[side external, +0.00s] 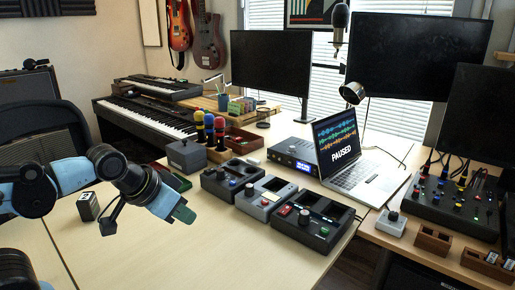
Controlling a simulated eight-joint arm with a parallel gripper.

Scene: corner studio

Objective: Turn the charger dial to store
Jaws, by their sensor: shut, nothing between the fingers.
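Three boxy units with knobs and bays stand in a row on the pale desk: a dark one (231,178), a grey one (267,199) and a black one (314,223). The grey unit has a knob (249,188) at its left, and the black unit has a knob (304,216) with a red button beside it. I cannot tell which is the charger, and dial markings are too small to read. My gripper (183,213) is shut and empty, above the desk to the left of the units, touching none of them.
A grey box (186,156) and colored-top microphones (209,126) stand behind the units. A laptop (358,165) reading "PAUSED" is behind right. A small dark box (88,206) sits at left. The desk's front middle is clear. A gap separates the right desk, with its mixer (452,205).

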